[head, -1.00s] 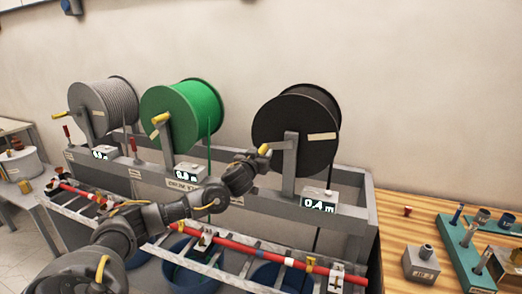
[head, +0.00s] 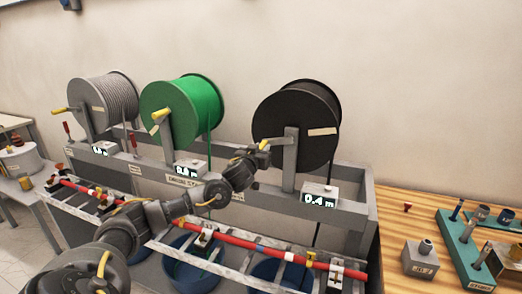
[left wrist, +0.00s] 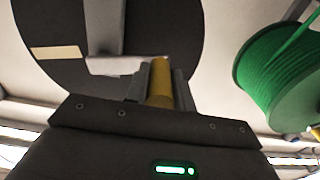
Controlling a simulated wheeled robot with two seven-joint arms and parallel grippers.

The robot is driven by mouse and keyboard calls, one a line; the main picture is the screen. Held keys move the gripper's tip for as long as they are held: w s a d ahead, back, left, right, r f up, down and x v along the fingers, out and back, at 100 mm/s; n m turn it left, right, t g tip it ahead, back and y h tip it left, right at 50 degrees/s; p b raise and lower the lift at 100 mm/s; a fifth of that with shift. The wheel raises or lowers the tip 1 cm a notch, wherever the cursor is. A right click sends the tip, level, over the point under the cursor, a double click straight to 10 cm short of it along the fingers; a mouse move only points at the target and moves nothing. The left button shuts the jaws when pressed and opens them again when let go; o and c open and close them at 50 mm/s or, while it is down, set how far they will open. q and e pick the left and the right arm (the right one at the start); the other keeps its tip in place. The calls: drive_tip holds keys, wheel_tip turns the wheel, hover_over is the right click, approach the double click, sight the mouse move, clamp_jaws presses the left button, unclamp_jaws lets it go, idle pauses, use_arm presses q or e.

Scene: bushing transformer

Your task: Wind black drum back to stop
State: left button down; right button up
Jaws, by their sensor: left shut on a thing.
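The black drum (head: 297,125) hangs on its grey stand at the right of the rack. It has a pale label on its face and also shows in the left wrist view (left wrist: 40,25). The counter box (head: 320,197) below it reads 0.4 m. My left gripper (head: 262,147) is at the left side of the drum's stand. In the left wrist view its fingers are shut on the drum's yellow crank handle (left wrist: 160,80). The handle is mostly hidden by the gripper in the head view. My right gripper is not in view.
The green drum (head: 182,112) and the grey drum (head: 103,103) stand to the left, each with a yellow crank handle. A red rod (head: 240,242) lies along the rail in front, with blue bins (head: 280,272) below. The wooden bench (head: 390,210) at right holds several parts.

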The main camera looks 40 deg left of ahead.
use_arm(q)
drive_tip(key=shift+d+f, duration=0.15)
drive_tip(key=shift+f, duration=0.6)
drive_tip(key=c, duration=1.2)
unclamp_jaws()
drive_tip(key=shift+r, duration=0.1)
drive_tip(key=shift+r, duration=0.1)
drive_tip(key=shift+s+d+b, duration=0.15)
drive_tip(key=shift+s+b, duration=0.25)
drive_tip(key=shift+s, duration=0.05)
drive_tip(key=shift+b+v, duration=2.05)
drive_tip(key=shift+v, duration=2.9)
